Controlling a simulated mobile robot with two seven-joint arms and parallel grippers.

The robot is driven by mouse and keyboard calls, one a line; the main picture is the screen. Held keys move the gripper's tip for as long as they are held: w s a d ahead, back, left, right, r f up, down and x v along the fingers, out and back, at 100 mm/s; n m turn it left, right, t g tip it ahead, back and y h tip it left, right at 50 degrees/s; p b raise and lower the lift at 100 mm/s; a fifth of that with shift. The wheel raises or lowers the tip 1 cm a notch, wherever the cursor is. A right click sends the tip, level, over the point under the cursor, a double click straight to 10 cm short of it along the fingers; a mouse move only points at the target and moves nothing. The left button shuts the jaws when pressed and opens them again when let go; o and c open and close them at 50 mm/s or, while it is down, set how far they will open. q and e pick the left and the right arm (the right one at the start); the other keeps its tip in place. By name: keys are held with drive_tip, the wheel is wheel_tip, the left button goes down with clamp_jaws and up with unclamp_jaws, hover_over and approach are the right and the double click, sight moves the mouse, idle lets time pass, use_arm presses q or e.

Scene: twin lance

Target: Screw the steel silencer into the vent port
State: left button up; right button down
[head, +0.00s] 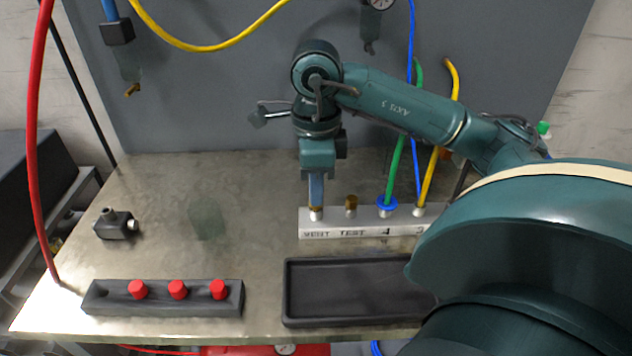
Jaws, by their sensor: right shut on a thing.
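The white manifold block (345,233) stands on the bench right of centre, with VENT and TEST lettered on its front. My right gripper (316,205) points straight down over the vent port (316,216) at the block's left end. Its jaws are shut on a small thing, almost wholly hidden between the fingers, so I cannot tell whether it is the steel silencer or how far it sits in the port. The fingertips are right at the port's top. A brass-coloured fitting (351,204) stands upright in the test port. My left gripper is not in view.
A black tray (350,322) and a black rack (108,303) with red caps (178,290) lie in front. A small black fitting (115,225) lies left. The bench (210,255) is clear between.

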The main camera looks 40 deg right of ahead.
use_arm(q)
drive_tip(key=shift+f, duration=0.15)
use_arm(e)
drive_tip(key=shift+f, duration=0.2)
drive_tip(key=c, duration=1.2)
unclamp_jaws()
drive_tip(key=shift+r, duration=0.1)
drive_tip(key=shift+c, duration=0.2)
drive_tip(key=shift+r, duration=0.45)
use_arm(q)
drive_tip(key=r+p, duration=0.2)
drive_tip(key=p, duration=0.1)
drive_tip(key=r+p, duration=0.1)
drive_tip(key=p, duration=0.1)
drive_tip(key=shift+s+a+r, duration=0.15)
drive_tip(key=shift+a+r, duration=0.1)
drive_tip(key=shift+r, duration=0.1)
use_arm(e)
wheel_tip(320, 180, up, 12)
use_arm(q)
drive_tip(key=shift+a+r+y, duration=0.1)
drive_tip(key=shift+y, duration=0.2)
use_arm(e)
drive_tip(key=shift+r, duration=0.1)
drive_tip(key=shift+c, duration=0.3)
